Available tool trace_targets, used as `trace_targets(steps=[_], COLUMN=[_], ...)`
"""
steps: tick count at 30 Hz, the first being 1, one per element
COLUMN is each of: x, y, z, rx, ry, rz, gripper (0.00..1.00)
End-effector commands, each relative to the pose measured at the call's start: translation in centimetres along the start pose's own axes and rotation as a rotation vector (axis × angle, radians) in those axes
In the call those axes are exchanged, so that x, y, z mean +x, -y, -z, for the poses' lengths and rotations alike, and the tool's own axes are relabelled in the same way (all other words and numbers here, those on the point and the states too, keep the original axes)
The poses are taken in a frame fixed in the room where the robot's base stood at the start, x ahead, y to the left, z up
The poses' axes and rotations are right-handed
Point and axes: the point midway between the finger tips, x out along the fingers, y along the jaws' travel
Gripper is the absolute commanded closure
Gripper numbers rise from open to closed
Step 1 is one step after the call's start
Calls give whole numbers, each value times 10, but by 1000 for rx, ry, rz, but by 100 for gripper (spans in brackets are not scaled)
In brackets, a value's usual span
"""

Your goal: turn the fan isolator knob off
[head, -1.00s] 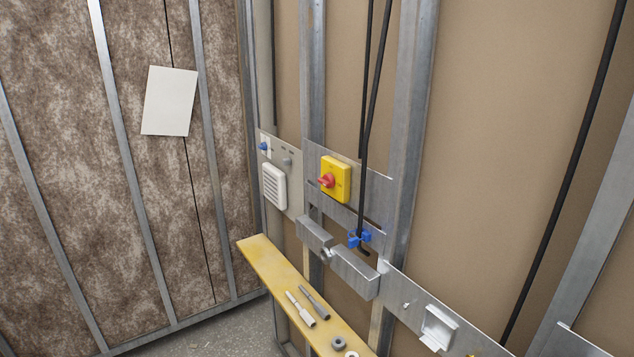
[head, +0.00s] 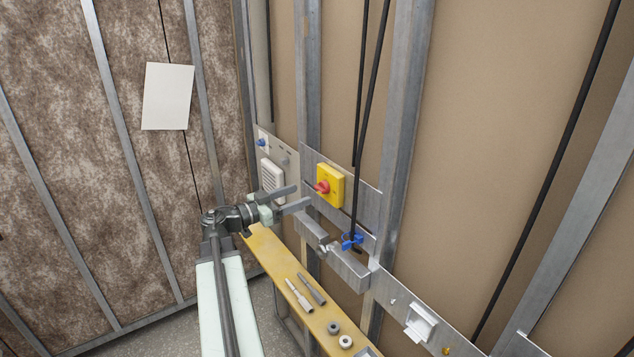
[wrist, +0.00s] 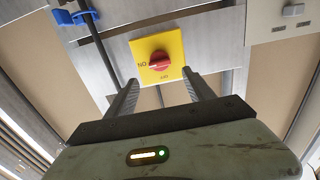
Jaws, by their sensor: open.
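The red isolator knob (head: 322,187) sits on a yellow square box (head: 336,178) on a metal plate on the stud wall. In the wrist view the red knob (wrist: 160,60) and yellow box (wrist: 175,45) lie ahead of my fingertips. An upside-down ON mark shows left of the knob and another small mark below it; the knob seems to lie toward the ON mark. My gripper (head: 302,194) is open and empty, to the left of the knob and apart from it. In the wrist view my gripper's (wrist: 162,75) two fingers are spread below the knob.
A yellow shelf (head: 268,248) with several small tools runs below. A white louvred cover (head: 271,174) and a blue knob (head: 262,142) are left of the box. Blue clips (head: 352,240) hold a black cable (head: 368,120) to its right. A metal bracket (head: 345,264) juts out below.

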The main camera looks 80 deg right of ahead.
Motion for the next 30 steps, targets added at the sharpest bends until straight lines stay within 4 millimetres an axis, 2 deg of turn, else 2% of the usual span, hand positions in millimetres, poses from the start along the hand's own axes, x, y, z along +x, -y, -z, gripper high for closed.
trace_targets(steps=[5,12,15,25,26,30], x=[15,59,71,78,78,78], y=[1,1,1,0,0,0], z=[-2,-2,-2,-2,-2,-2], rx=[-1,-3,-3,-3,-3,-3], ry=[2,3,3,4,4,4], rz=[-1,-2,0,1,1,0], gripper=[38,38,38,38,44,83])
